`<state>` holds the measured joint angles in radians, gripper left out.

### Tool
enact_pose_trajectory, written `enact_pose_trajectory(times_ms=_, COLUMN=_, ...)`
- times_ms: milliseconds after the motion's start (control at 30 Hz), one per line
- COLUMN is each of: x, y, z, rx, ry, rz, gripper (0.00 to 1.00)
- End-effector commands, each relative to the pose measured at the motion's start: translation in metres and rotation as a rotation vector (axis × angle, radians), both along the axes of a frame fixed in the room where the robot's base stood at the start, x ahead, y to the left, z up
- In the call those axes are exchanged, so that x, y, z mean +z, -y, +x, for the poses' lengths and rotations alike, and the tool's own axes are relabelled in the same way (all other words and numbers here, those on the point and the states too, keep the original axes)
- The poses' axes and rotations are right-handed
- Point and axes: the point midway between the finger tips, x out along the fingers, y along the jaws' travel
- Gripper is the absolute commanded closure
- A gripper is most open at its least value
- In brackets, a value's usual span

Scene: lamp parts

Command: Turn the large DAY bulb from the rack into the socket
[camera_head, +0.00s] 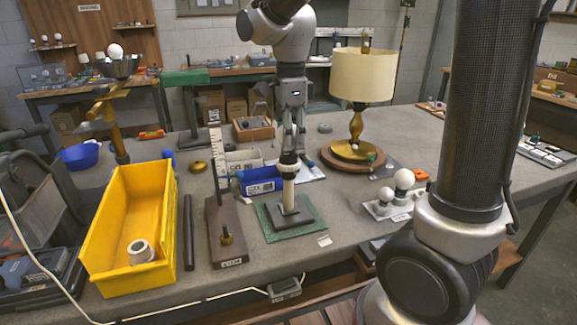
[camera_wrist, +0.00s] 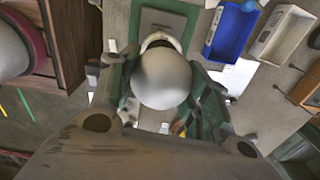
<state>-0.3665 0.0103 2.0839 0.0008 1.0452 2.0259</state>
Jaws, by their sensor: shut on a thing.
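My gripper (camera_head: 290,150) points straight down over a pale post (camera_head: 288,192) on a dark base, which stands on a green mat (camera_head: 309,228). The socket (camera_head: 288,167), with a dark rim, tops the post, just under my fingertips. In the wrist view, my gripper (camera_wrist: 164,95) is shut around a large white round bulb (camera_wrist: 163,78). A pale socket rim (camera_wrist: 160,38) shows just beyond the bulb. The bulb's base is hidden, so I cannot tell how deep it sits in the socket. The rack (camera_head: 398,212) at right holds white bulbs, including a larger one (camera_head: 404,178).
A brass lamp (camera_head: 362,76) with a cream shade stands behind, right of my gripper.

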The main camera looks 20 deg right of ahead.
Motion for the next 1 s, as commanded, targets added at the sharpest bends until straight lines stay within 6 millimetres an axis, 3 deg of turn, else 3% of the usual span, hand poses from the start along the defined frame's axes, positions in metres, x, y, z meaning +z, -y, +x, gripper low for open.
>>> enact_pose_trajectory(times_ms=100, x=-0.001, y=0.0001, z=-0.0012, rx=-0.078, ry=-0.003, rz=-0.001, gripper=0.7)
enact_pose_trajectory(times_ms=400, x=-0.0009, y=0.0001, z=-0.0012, rx=-0.099, ry=-0.003, rz=-0.001, gripper=0.7)
enact_pose_trajectory(times_ms=500, x=-0.0011, y=-0.0001, z=-0.0016, rx=-0.201, ry=-0.002, rz=0.0, gripper=0.7)
enact_pose_trajectory(times_ms=533, x=-0.0011, y=-0.0001, z=-0.0015, rx=-0.193, ry=-0.002, rz=0.0, gripper=0.47)
enact_pose_trajectory(times_ms=633, x=-0.0009, y=-0.0001, z=-0.0013, rx=-0.189, ry=-0.002, rz=0.0, gripper=0.29)
enact_pose_trajectory(times_ms=1000, x=0.0017, y=-0.0003, z=-0.0006, rx=-0.188, ry=0.001, rz=0.0, gripper=0.27)
